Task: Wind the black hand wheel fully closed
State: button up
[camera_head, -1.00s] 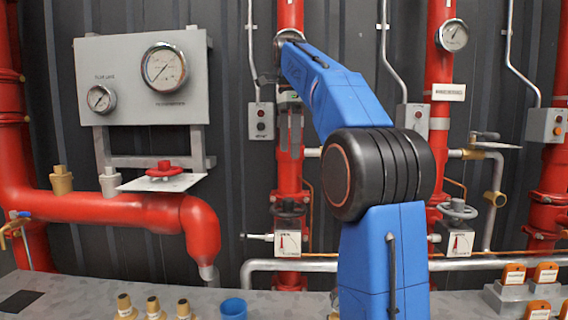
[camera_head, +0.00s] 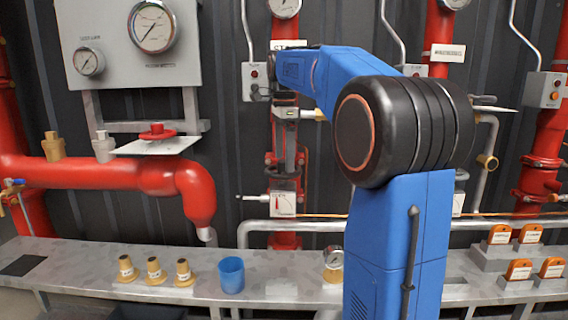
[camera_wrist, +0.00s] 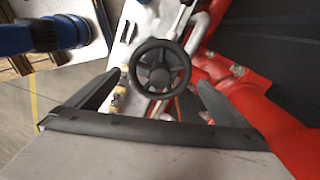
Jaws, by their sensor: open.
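The black hand wheel (camera_wrist: 160,77) shows whole in the wrist view, a round rim with spokes and a central hub. It sits on the red vertical pipe, and in the head view the wheel (camera_head: 284,170) is small and partly hidden by my gripper. My gripper (camera_wrist: 160,80) is open. Its two dark fingers lie to the left and right of the wheel in the wrist view, apart from the rim. In the head view my gripper (camera_head: 289,155) points down just above the wheel. A white indicator plate (camera_head: 282,204) is below the wheel.
A grey bench (camera_head: 110,255) below holds several brass fittings, a blue cup (camera_head: 231,275) and orange-tagged blocks (camera_head: 500,235). A grey horizontal pipe (camera_head: 300,227) runs behind the bench.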

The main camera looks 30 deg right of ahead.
jog(key=shift+f, duration=1.25)
jog(key=c, duration=1)
jog(key=m, duration=0.8)
